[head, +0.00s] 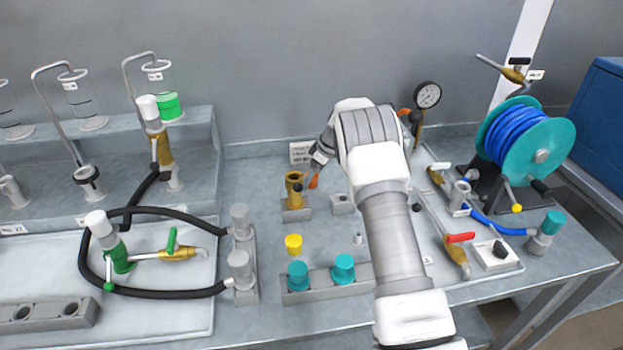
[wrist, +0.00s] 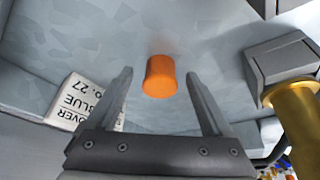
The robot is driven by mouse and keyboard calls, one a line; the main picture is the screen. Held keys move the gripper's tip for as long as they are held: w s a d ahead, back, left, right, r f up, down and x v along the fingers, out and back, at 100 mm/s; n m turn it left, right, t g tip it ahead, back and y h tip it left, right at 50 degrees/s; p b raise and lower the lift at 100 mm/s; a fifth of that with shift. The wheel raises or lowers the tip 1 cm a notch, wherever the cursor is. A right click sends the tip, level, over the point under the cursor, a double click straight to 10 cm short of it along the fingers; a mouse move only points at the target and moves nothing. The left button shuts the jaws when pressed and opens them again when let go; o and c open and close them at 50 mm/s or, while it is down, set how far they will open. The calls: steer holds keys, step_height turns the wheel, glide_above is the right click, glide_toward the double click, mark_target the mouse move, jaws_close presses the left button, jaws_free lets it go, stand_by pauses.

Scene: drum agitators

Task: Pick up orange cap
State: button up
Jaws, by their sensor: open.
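The orange cap (wrist: 160,76) stands on the grey metal bench in the wrist view, ahead of and between my fingers, with no contact visible. My gripper (wrist: 162,85) is open, one dark finger on each side of the cap's line. In the head view my gripper (head: 314,170) is small and partly hidden by my wrist, beside the brass fitting. An orange patch (head: 314,181) shows there at the fingers; it is too small to tell whether it is the cap.
A brass fitting (head: 294,186) on a grey block stands close to my gripper; a brass part (wrist: 294,108) also shows in the wrist view at right. A white label (wrist: 76,100) is at left. A yellow cap (head: 293,244) and teal caps (head: 343,268) stand nearer the front.

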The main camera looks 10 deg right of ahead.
steer(key=shift+r, duration=0.1)
jaws_close()
steer(key=shift+r, duration=5)
